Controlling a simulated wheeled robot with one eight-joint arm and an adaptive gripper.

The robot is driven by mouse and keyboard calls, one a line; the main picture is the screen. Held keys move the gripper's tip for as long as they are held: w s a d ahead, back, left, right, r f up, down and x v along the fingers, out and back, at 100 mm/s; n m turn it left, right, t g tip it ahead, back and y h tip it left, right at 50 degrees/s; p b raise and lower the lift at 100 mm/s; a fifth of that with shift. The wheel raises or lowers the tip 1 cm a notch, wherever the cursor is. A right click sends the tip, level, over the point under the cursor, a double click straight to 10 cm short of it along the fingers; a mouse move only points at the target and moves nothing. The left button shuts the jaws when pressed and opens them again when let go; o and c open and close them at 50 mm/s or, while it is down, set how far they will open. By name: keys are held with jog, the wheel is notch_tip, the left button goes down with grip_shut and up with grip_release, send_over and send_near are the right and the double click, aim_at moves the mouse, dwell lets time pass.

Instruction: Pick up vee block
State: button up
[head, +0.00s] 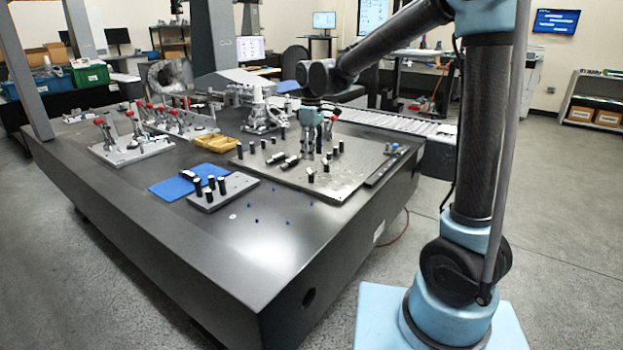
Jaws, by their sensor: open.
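My gripper (315,148) points down over the light metal fixture plate (345,187) on the big dark table, among small parts. Its jaws are open, with nothing visible between them, though they are small in this view. Dark elongated pieces (289,162) lie on the plate just left of the gripper. Short black posts with pale tops stand around it. I cannot tell which of these small parts is the vee block. Whether the fingertips touch the plate or a part is too small to tell.
A smaller plate with black pegs (222,200) and a blue mat (168,189) lie left. A yellow tray (216,143) sits behind them. Fixtures with red-knobbed clamps (130,146) stand further left. A dark bar (383,169) lies right of the plate. The table's front (255,265) is mostly clear.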

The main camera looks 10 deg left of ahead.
aim_at(312, 175)
notch_tip(312, 175, down, 5)
jog(key=shift+w+a+f, duration=0.1)
jog(key=shift+f, duration=1.25)
jog(key=shift+w+f, duration=0.1)
jog(key=shift+f, duration=1.2)
grip_shut()
